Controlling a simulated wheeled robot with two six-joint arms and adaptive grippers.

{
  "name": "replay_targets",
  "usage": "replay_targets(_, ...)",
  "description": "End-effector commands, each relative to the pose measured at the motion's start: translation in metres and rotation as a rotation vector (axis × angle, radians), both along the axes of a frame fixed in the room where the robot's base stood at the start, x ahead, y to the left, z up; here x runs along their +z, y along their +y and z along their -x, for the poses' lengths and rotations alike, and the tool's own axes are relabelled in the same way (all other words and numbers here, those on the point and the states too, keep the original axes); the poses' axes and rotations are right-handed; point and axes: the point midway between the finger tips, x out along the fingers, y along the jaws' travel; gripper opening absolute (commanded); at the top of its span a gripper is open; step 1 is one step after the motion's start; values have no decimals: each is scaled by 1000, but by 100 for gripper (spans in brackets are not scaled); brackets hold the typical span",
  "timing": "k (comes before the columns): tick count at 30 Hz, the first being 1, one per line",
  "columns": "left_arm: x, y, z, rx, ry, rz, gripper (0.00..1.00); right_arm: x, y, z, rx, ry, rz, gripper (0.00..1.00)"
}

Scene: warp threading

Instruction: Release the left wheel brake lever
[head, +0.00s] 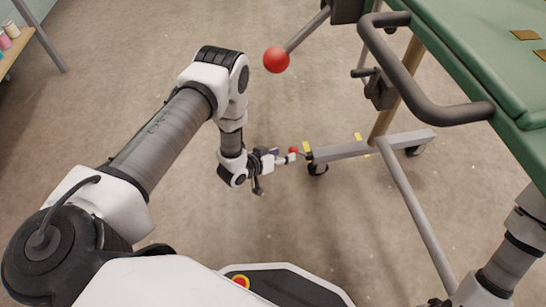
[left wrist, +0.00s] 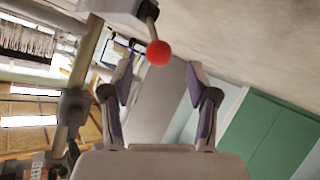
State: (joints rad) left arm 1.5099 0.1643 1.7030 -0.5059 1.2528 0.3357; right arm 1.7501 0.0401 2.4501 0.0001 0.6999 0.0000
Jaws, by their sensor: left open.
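The left wheel brake lever shows as a small red knob (head: 293,150) beside the caster wheel (head: 317,169) at the near end of the frame's foot. My left gripper (head: 284,158) is low by the floor, with its fingertips close to this knob. In the left wrist view the red ball knob (left wrist: 158,53) on a short grey rod appears between the fingertips of my open left gripper (left wrist: 160,78), near the far end of the gap. I cannot tell whether a finger touches it. My right gripper is out of the picture.
A larger red ball on a rod (head: 276,60) stands higher up. A green padded bench (head: 480,40) with a dark bent handle (head: 405,85) is at the right. A grey foot beam (head: 350,150) carries yellow marks. Bare floor (head: 110,90) lies left.

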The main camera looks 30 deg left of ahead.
Motion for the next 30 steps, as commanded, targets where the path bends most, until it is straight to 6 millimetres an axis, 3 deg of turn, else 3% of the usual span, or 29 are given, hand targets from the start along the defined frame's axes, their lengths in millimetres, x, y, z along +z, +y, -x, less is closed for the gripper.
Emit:
replay_targets(3, 15, 10, 26, 3, 3, 2, 59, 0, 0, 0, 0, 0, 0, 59)
replay_targets(9, 29, 19, 51, 1, 1, 2, 59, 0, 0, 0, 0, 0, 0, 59)
replay_targets(30, 30, 20, 53, -2, 0, 1, 59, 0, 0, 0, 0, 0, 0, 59)
